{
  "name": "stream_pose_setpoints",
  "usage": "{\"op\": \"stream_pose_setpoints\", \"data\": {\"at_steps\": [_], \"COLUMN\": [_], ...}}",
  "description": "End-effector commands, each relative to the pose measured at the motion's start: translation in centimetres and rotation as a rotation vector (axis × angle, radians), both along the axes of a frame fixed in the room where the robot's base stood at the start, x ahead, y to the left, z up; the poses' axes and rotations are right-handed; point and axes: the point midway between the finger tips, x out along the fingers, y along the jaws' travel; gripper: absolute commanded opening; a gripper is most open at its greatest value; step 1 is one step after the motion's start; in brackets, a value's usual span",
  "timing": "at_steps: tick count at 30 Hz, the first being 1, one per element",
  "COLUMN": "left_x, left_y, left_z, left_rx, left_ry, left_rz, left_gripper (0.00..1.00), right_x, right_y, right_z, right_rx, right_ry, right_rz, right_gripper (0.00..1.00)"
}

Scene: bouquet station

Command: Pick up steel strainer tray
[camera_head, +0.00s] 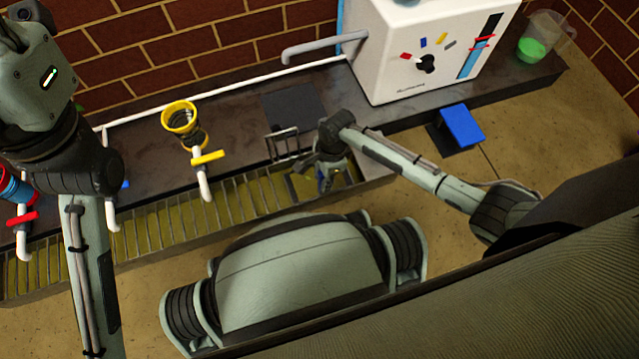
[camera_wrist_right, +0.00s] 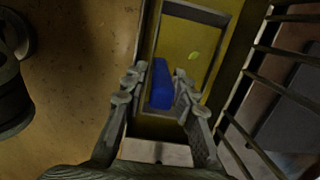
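The steel strainer tray shows as a grey rectangular frame over a yellow-looking opening (camera_wrist_right: 222,18) in the right wrist view. In the head view it lies at the right end of the trough, partly hidden by my right gripper (camera_head: 325,176). A blue block-like piece (camera_wrist_right: 162,88), which looks like its handle, stands between the fingers of my right gripper (camera_wrist_right: 160,88). The fingers are apart on both sides of the blue piece, with narrow gaps; firm contact is not visible. My left arm is at the far left, but its fingers are not visible.
Trough bars (camera_head: 150,225) run left of the tray. A wire rack (camera_head: 284,145) stands just behind it. A yellow-handled tap with funnel (camera_head: 203,158), a red-handled tap (camera_head: 22,220) and a white dispenser (camera_head: 425,45) line the counter. A blue pedal (camera_head: 462,126) sits right.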

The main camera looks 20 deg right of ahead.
Motion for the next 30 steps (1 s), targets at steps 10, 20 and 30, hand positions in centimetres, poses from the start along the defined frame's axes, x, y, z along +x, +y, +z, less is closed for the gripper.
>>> {"op": "stream_pose_setpoints", "data": {"at_steps": [10,20,30], "left_x": [0.0,0.0,-0.2], "left_y": [0.0,0.0,0.1], "left_z": [0.1,0.1,1.0], "left_rx": [0.002,0.002,-0.005], "left_ry": [-0.002,-0.002,0.002], "left_rz": [0.0,0.001,0.001], "left_gripper": [0.4,0.4,0.4], "right_x": [0.0,0.0,0.0], "right_y": [0.0,0.1,0.1], "right_z": [0.0,0.0,2.0], "right_rx": [0.001,0.001,0.003], "right_ry": [-0.001,-0.001,-0.002], "right_rz": [0.001,0.001,0.001], "right_gripper": [0.13,0.0,0.0]}}
